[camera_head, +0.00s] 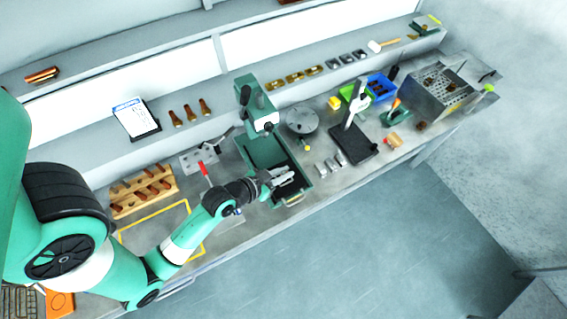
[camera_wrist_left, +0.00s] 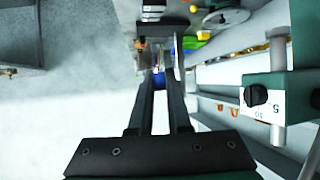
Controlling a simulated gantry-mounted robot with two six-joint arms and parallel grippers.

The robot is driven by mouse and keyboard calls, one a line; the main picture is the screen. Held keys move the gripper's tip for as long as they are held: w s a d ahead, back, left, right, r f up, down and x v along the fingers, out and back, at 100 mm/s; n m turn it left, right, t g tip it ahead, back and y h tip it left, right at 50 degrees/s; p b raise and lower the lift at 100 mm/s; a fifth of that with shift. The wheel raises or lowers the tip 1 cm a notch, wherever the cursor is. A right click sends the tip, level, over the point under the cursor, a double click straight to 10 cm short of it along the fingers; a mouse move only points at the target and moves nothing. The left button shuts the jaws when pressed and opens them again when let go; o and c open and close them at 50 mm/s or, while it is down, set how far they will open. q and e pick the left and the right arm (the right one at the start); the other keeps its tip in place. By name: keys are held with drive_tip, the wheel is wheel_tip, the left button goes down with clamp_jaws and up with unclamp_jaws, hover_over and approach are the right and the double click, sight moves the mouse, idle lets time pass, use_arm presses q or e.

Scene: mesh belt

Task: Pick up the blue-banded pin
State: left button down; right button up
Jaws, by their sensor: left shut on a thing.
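My left gripper (camera_head: 284,177) reaches in from the left and hangs over the front part of a green-framed dark tray. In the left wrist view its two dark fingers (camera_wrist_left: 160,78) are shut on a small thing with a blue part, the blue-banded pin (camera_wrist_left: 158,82). The blue part shows between the fingertips, and the rest of the pin is mostly hidden by the fingers. In the head view the pin is too small to make out. My right gripper is not in view.
A green machine (camera_head: 256,105) stands behind the green tray (camera_head: 296,199). A wooden rack (camera_head: 143,190) of brown pieces is left. A round grey plate (camera_head: 302,120), a stand with a dark base (camera_head: 353,145) and a blue bin (camera_head: 381,86) lie right. Small metal blocks (camera_head: 330,166) sit near the front edge.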

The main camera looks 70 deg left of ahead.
use_arm(q)
drive_tip(key=s+d+r, duration=0.2)
drive_tip(key=d+r, duration=0.1)
drive_tip(key=d, duration=0.4)
drive_tip(key=shift+s, duration=0.25)
